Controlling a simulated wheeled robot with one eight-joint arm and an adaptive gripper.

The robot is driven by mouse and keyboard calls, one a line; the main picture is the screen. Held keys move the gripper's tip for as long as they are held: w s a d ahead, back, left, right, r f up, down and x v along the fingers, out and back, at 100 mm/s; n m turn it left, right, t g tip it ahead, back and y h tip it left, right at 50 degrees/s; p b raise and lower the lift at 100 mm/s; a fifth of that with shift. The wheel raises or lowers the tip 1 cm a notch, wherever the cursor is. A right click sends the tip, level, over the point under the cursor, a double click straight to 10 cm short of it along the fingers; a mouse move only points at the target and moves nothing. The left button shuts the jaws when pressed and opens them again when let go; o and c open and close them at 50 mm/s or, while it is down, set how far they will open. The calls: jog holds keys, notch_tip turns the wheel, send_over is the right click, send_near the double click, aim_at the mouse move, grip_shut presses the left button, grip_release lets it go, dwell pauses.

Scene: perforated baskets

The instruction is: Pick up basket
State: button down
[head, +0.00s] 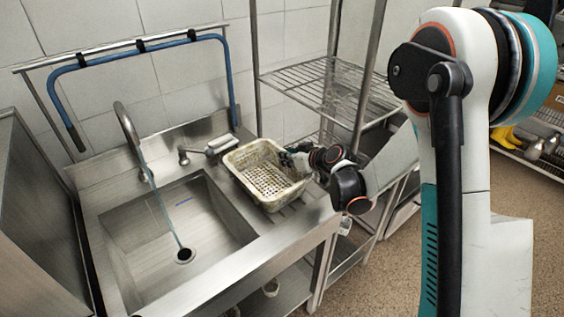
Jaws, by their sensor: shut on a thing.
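A dirty off-white perforated basket (262,177) sits at the right side of the steel sink unit, on or just above the drainboard; I cannot tell whether it touches. It looks roughly level and empty. My gripper (290,158) is at the basket's right rear rim and is shut on it. The fingertips are small and partly hidden by the rim and my wrist.
The sink basin (175,235) lies left of the basket, with a faucet (127,130) behind it. A spray handle (220,145) lies close behind the basket. A wire shelf rack (325,90) stands behind and to the right. Floor is open at lower right.

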notch_tip(320, 180, up, 20)
jog(key=p, duration=0.6)
jog(key=shift+f, duration=0.2)
jog(key=c, duration=2.3)
grip_release()
grip_shut()
